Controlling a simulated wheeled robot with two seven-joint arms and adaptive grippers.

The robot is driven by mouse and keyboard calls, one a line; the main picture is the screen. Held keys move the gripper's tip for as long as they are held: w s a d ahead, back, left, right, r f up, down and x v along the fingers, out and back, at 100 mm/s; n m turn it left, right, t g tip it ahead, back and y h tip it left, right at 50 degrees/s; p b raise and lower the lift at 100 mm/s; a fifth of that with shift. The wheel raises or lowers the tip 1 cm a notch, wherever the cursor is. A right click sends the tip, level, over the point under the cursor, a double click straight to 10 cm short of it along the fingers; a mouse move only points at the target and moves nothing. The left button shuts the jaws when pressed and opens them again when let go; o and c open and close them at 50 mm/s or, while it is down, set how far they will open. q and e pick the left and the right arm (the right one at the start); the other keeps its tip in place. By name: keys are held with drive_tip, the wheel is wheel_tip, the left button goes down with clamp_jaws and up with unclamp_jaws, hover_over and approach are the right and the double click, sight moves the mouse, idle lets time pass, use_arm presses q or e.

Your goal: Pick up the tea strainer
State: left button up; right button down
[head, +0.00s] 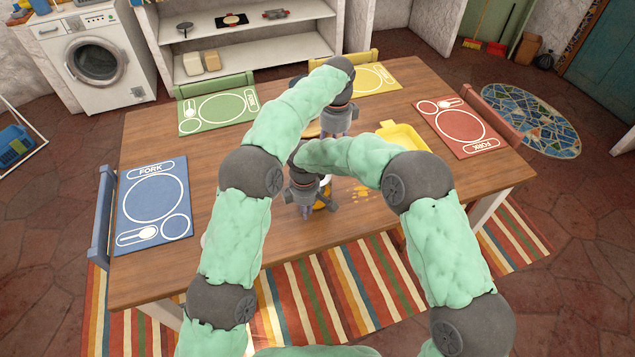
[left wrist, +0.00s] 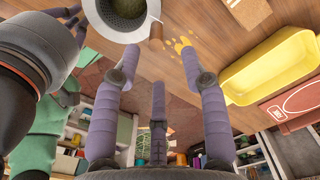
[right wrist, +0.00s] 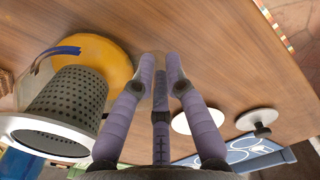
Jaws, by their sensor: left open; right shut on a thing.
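The tea strainer (right wrist: 70,95) is a grey perforated basket with a wide white rim. It sits inside a clear glass vessel (right wrist: 38,72) over an orange round base in the right wrist view.
A yellow tray (left wrist: 262,65) lies right of my left gripper. White discs (right wrist: 195,122) lie near the blue placemat (head: 153,200). My two forearms cross close together over the table (head: 380,235).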

use_arm(q)
drive_tip(key=f, duration=0.4)
drive_tip(key=a+f, duration=0.1)
drive_tip(key=f, duration=0.1)
drive_tip(key=shift+d+f, duration=0.1)
drive_tip(key=shift+f, duration=0.45)
clamp_jaws()
